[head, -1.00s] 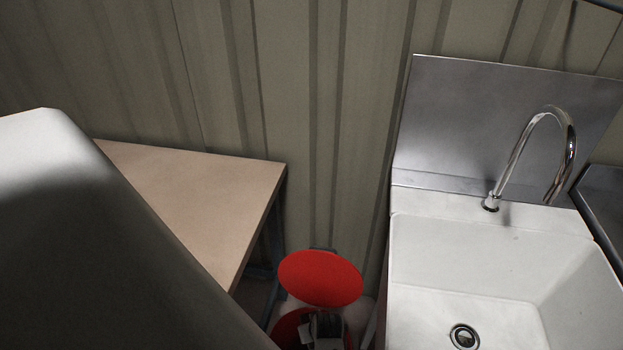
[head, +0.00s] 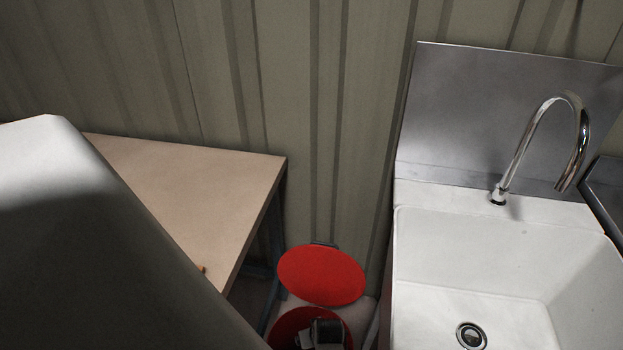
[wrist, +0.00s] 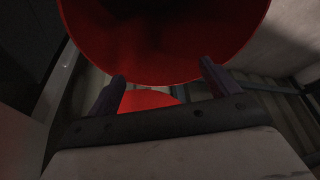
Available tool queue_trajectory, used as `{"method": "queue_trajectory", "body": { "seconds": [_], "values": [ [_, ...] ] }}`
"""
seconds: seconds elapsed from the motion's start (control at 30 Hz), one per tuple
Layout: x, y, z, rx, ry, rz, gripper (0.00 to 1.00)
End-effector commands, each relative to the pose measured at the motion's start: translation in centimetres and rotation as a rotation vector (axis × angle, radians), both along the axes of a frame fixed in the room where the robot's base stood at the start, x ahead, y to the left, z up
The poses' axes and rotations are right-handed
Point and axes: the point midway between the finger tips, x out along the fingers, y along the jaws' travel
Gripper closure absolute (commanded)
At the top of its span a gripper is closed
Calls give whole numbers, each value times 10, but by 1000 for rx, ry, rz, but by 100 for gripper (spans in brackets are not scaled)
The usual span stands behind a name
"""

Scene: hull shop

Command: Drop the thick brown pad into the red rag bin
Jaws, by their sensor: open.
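The red rag bin (head: 300,322) stands low between the workbench and the sink, with its round red lid (head: 322,275) tipped up at the back. My gripper (head: 322,334) shows as a dark shape over the bin's mouth, at the bottom edge of the head view. In the wrist view my gripper (wrist: 163,68) has its two dark fingers well apart with nothing between them. A large red round surface (wrist: 165,55) fills the top there, apparently the bin's inside. I cannot make out the thick brown pad in any view; the bin's bottom is dark.
A tan-topped workbench (head: 215,180) is on the left, partly behind my grey arm. A small orange-brown bit (head: 202,268) shows at its front edge. A white sink (head: 480,250) with a chrome tap (head: 575,140) is close on the right. A ribbed wall (head: 300,90) is behind.

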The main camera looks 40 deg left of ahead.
Motion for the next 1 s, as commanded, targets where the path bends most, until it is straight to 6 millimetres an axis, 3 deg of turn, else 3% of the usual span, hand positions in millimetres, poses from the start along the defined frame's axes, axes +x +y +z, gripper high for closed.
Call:
{"method": "queue_trajectory", "body": {
  "seconds": [0.23, 0.37, 0.8, 1.0],
  "values": [
    [-1, -1, 2, -1, 0, 0, 13],
    [-3, -6, 15, 1, -1, -1, 13],
    [-19, -36, 98, 2, -2, -1, 13],
    [-24, -44, 122, 1, -1, -1, 13]
  ]
}}
